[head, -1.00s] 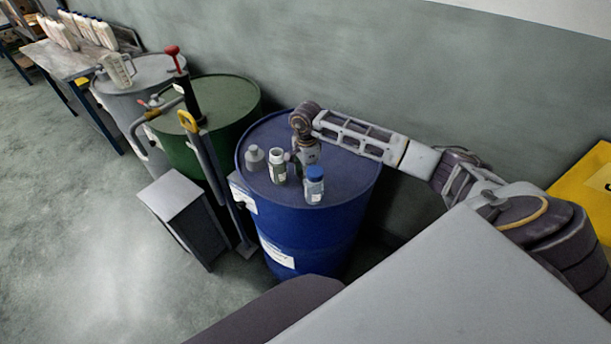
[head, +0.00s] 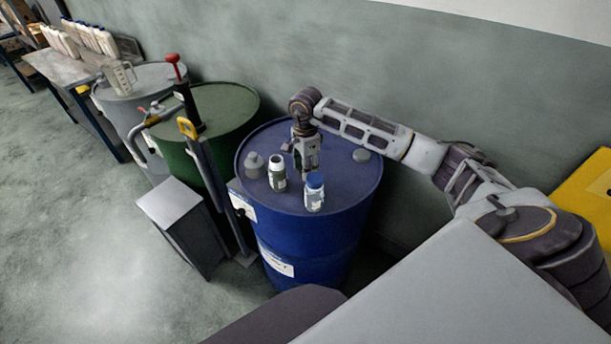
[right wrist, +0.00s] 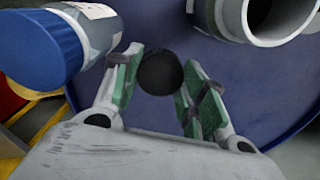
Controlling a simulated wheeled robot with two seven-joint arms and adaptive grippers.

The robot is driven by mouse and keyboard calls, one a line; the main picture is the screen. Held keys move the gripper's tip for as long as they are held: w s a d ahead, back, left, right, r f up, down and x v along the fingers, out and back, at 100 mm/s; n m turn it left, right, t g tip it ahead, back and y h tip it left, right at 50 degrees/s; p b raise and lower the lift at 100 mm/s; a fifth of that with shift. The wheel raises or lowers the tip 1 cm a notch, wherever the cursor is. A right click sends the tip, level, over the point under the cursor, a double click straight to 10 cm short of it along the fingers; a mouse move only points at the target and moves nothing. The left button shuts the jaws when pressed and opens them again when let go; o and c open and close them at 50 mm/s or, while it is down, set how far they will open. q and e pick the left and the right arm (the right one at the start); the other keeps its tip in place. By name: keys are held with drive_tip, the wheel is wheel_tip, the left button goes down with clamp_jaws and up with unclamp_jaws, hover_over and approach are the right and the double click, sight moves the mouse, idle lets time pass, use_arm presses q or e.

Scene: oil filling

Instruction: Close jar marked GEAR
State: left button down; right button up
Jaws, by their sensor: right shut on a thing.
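Three small jars stand on the blue drum (head: 345,190). One is a grey jar (head: 254,166) with a grey top, one a jar with an open mouth (head: 277,176), and one a blue-capped jar (head: 314,196). Their labels are too small to read. My right gripper (head: 306,170) points down behind the open and blue-capped jars. In the right wrist view its fingers (right wrist: 162,85) are closed around a dark round thing (right wrist: 160,73), perhaps a cap. The open jar (right wrist: 268,18) shows at upper right there, the blue cap (right wrist: 38,48) at upper left. My left gripper is out of view.
A green drum (head: 222,112) with a hand pump (head: 186,112) stands to the left. A grey box-like stand (head: 180,205) is in front of it. The wall is close behind.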

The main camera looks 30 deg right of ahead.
wheel_tip(320, 180, up, 3)
drive_tip(key=shift+r, duration=0.45)
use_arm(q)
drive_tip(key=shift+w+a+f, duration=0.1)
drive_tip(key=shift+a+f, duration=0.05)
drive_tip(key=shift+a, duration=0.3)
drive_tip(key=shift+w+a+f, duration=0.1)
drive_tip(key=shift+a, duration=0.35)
